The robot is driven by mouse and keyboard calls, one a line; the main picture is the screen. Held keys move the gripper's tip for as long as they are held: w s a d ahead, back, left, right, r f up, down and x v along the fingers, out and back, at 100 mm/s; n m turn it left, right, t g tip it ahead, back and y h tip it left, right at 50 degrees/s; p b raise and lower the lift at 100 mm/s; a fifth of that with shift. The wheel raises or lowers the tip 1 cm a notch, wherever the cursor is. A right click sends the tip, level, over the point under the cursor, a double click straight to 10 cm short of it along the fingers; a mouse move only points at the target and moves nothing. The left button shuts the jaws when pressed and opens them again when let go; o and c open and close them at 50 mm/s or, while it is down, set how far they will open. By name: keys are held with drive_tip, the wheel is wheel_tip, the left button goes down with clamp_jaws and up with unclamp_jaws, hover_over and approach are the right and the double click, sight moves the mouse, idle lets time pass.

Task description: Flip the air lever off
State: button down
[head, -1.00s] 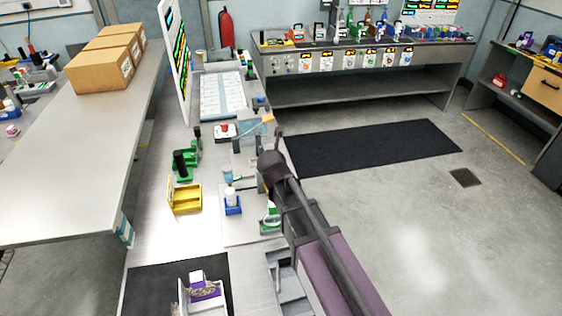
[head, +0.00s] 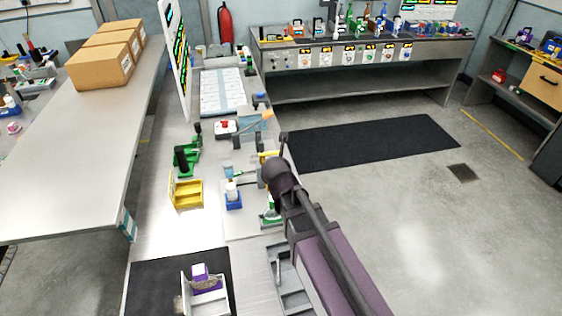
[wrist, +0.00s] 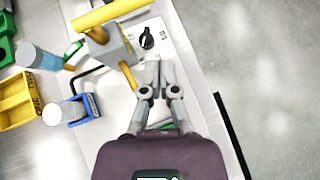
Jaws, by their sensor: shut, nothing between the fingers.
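In the wrist view a yellow bar-shaped lever (wrist: 110,14) crosses the top of a grey block (wrist: 118,48). I cannot read a label that names it as the air lever. The yellow lever also shows in the head view (head: 268,154), just beyond the end of my arm. A black knob (wrist: 147,38) sits on a white plate to the right of the block. My gripper (wrist: 160,68) is shut and empty, with its tips below the knob and right of the block, apart from the yellow lever. In the head view my arm hides the gripper.
A blue holder with a white-capped bottle (wrist: 72,112), a yellow bin (wrist: 18,100) and a bluish cup (wrist: 40,58) stand left of my gripper. An orange stub (wrist: 127,76) lies close to the fingers. Open floor (wrist: 270,70) is to the right.

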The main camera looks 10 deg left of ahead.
drive_tip(key=d+p+v, duration=0.1)
drive_tip(key=p+v, duration=0.3)
drive_tip(key=v, duration=0.3)
drive_tip(key=shift+d+r, duration=0.15)
drive_tip(key=shift+d, duration=0.25)
drive_tip(key=s+d+f+n+g+b, duration=0.1)
drive_tip(key=s+d+f+n+g, duration=0.1)
drive_tip(key=d+n, duration=0.7)
drive_tip(key=s+d+f+n+g+b, duration=0.1)
drive_tip(key=d+f+n+g, duration=0.3)
drive_tip(key=d+n, duration=0.5)
drive_tip(key=s+d+f+n+g+b, duration=0.1)
drive_tip(key=s+d+f+n+g, duration=0.3)
drive_tip(key=d+n, duration=0.5)
drive_tip(key=n, duration=0.8)
drive_tip(key=shift+h, duration=0.4)
